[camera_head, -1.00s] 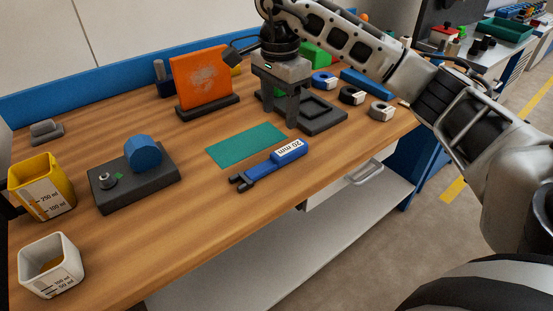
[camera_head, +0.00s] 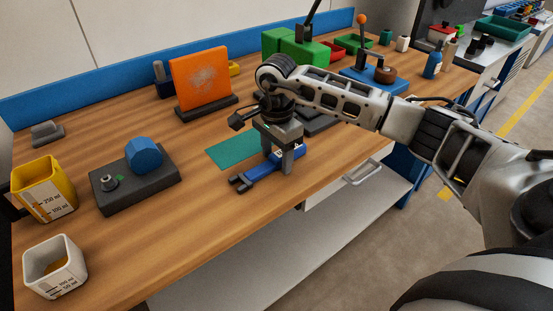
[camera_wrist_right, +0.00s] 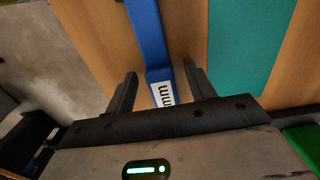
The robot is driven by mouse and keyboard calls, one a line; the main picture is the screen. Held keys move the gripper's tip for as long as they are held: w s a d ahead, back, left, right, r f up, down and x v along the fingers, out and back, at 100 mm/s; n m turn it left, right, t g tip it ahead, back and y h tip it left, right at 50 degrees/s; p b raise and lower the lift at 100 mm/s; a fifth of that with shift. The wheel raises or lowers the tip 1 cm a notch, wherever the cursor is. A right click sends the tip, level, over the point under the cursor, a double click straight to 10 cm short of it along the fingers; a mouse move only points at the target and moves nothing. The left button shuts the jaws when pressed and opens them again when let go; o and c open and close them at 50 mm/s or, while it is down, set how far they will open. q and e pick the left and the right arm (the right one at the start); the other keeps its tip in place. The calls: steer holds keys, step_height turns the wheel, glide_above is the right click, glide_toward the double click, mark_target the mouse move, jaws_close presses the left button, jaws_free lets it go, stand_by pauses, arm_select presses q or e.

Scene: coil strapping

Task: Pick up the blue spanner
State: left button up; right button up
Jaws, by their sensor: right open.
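The blue spanner (camera_head: 262,171) lies on the wooden bench at the front edge of the green mat (camera_head: 228,148), its dark jaw end toward the lower left. My right gripper (camera_head: 278,164) is open and low over the spanner's handle, and hides part of it. In the right wrist view the spanner (camera_wrist_right: 148,35) runs between the two open fingers (camera_wrist_right: 158,82), with its white label close to the palm. I cannot tell whether the fingers touch it. The green mat (camera_wrist_right: 240,45) lies to the right there. My left gripper is not in view.
A dark block with a blue knob (camera_head: 144,154) stands left of the spanner. Yellow (camera_head: 42,188) and white (camera_head: 52,265) cups are further left. An orange panel (camera_head: 201,80) stands behind. The bench's front edge is close to the spanner.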

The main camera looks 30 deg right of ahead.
jaws_close()
steer(key=shift+r, duration=0.15)
